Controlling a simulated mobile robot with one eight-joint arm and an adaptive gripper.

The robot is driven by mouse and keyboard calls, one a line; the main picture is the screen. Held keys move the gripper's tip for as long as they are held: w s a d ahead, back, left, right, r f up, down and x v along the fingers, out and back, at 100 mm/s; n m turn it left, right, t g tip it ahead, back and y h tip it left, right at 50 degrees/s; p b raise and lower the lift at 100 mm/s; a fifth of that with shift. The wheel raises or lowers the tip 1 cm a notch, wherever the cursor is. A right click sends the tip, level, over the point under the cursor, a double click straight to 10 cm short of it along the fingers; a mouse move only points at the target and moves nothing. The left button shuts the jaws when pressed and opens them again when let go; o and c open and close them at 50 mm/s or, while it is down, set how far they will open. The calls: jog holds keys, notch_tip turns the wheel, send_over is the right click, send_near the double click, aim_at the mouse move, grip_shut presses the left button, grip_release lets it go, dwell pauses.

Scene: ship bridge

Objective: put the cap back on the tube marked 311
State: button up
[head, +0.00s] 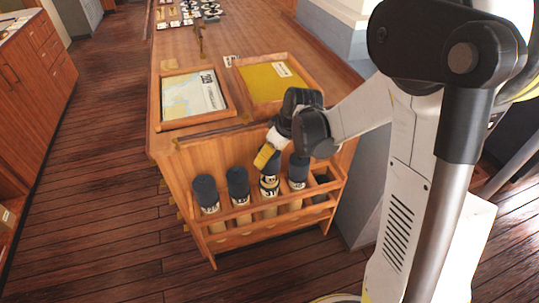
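A wooden rack (265,236) on the end of the wooden counter holds several upright pale tubes with black-and-white labels. Dark caps show on the left tube (210,206), the second tube (241,197) and the tube right of the middle (297,183). The middle tube (269,186) stands directly below my gripper (263,158). A dark cap-like piece (273,166) shows beside the yellow fingers, close above this tube. I cannot tell whether the fingers hold it or whether it touches the tube. The label numbers are too small to read surely, so I cannot pick out 311.
A dark round item (321,181) sits in the rack's right end. Two wooden trays, one with a chart (190,95) and one yellow inside (262,84), lie on the counter behind my gripper. The wooden floor (110,190) left of the rack is clear.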

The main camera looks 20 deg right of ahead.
jog(key=shift+f+b, duration=2.1)
jog(key=shift+f, duration=0.1)
dwell(1.9)
jog(key=o, duration=1.7)
jog(key=shift+r, duration=0.15)
jog(key=shift+r+p, duration=2.7)
jog(key=shift+r, duration=0.7)
grip_shut()
jog(key=shift+f, duration=0.25)
